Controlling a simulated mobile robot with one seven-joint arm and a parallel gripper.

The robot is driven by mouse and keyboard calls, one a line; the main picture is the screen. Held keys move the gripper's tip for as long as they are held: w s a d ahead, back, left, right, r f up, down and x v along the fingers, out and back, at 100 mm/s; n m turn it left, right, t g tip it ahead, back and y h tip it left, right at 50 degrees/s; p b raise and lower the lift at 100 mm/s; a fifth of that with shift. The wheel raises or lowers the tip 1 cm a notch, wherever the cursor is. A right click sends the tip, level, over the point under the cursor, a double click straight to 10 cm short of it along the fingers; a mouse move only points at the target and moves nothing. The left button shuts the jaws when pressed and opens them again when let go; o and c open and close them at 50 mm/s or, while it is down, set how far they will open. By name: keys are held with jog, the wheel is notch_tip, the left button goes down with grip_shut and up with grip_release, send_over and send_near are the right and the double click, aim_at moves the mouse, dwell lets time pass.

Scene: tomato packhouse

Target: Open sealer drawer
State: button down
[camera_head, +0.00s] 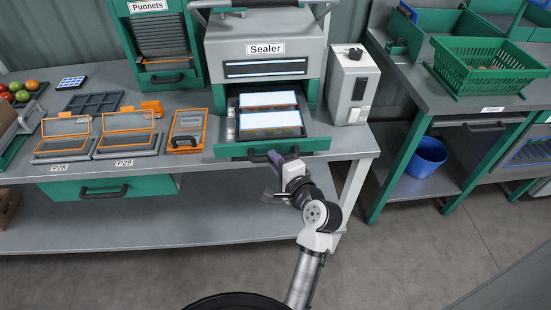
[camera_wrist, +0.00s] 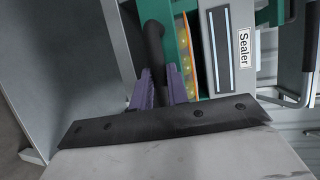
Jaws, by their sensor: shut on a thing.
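The sealer (camera_head: 265,48) is a grey machine on the bench with a "Sealer" label, also in the wrist view (camera_wrist: 216,50). Its green-fronted drawer (camera_head: 225,151) stands out toward me, with trays with pale, shiny tops and orange edges (camera_head: 270,110) in it. In the wrist view, an orange edge with yellowish round things shows beside the green front. My gripper (camera_head: 274,160) is at the drawer's front. In the wrist view, its purple fingers (camera_wrist: 160,88) are shut on the black drawer handle (camera_wrist: 153,45). The handle's lower part is hidden between the fingers.
A white control box (camera_head: 350,85) stands right of the sealer. Orange-framed trays P28 (camera_head: 65,136) and P29 (camera_head: 127,132) and an orange device (camera_head: 187,130) lie to the left. A lower bench drawer (camera_head: 105,190) is at left. Open floor lies before the bench.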

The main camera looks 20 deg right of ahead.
jog(key=c, duration=1.4)
grip_release()
jog(key=shift+o, duration=0.2)
jog(key=b+v, duration=0.3)
jog(key=v, duration=1)
jog(key=shift+s, duration=0.4)
jog(key=shift+w+r, duration=0.1)
jog(key=shift+r, duration=0.05)
